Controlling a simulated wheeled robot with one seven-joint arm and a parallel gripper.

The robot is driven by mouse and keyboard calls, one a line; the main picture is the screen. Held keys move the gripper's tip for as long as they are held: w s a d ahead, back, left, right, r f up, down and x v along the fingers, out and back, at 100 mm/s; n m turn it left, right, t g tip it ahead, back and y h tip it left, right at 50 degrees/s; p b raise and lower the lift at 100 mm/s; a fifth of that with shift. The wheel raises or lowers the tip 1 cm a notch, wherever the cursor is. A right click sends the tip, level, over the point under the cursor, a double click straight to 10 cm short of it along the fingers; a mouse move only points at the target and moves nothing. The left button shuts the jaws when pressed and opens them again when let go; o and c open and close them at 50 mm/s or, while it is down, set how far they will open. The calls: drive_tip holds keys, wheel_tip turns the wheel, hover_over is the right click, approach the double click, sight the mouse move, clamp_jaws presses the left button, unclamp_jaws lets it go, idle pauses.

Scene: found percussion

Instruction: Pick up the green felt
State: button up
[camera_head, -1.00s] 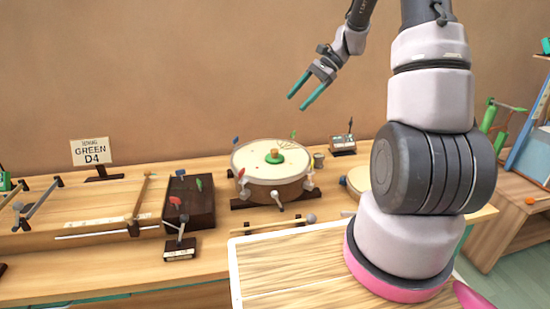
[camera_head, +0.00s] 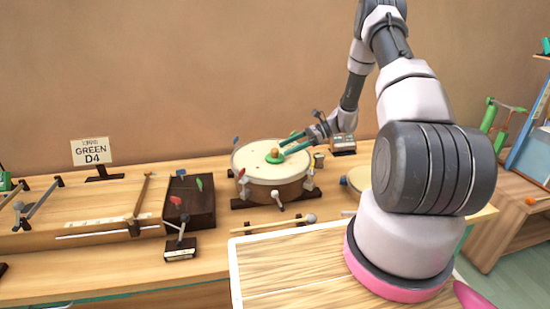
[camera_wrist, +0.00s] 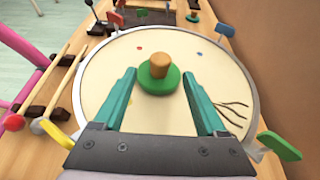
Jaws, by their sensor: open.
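The green felt (camera_wrist: 159,81) is a round green disc with a tan-orange knob (camera_wrist: 159,65) on top. It lies on the cream head of the drum (camera_wrist: 110,60), near the middle, and it also shows in the head view (camera_head: 274,158). My gripper (camera_wrist: 160,75) is open, with its teal fingers on either side of the felt in the wrist view. In the head view my gripper (camera_head: 281,149) reaches in over the drum from the right. The fingertips look close to the felt, but I cannot tell whether they touch it or how high they are.
Coloured tabs and pegs stand around the drum rim, including a green tab (camera_wrist: 279,146). A mallet (camera_head: 285,223) lies in front of the drum. A dark box (camera_head: 189,203) and a "GREEN D4" sign (camera_head: 91,152) stand to the left.

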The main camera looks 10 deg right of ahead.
sight(275, 152)
drive_tip(key=shift+x, duration=2.8)
drive_tip(key=shift+r, duration=0.15)
clamp_jaws()
